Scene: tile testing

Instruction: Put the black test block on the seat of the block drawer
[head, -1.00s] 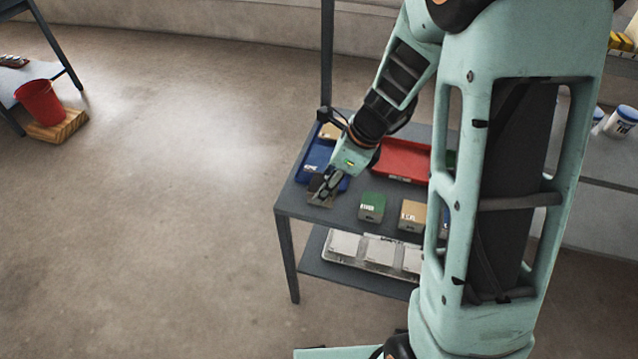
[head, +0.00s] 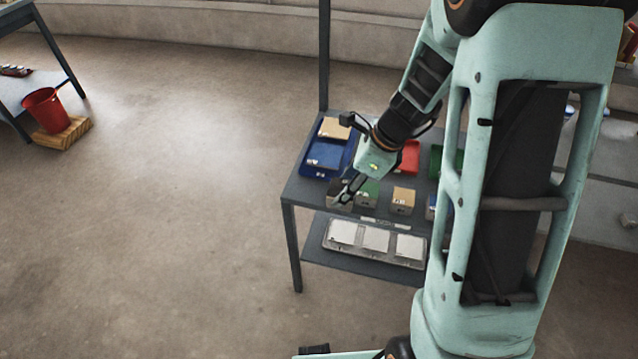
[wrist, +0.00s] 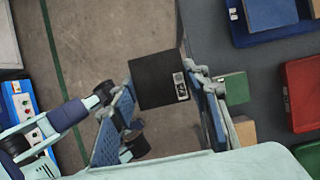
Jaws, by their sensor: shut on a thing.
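The black test block (wrist: 160,79) is between the two fingers of my gripper (wrist: 165,95) in the wrist view, with a white label on its right side. The gripper is shut on it. In the head view my gripper (head: 347,190) is at the front left of the grey table, with the dark block (head: 338,193) at its fingertips, left of a green block (head: 367,194). I cannot tell whether the block touches the tabletop. I cannot pick out the block drawer or its seat for certain.
A tan block (head: 403,201) stands right of the green one. Behind are a blue tray (head: 322,157) and a red tray (head: 409,158). A lower shelf holds a tray (head: 340,252) with pale plates. Floor to the left is open; a red bucket (head: 47,110) stands far left.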

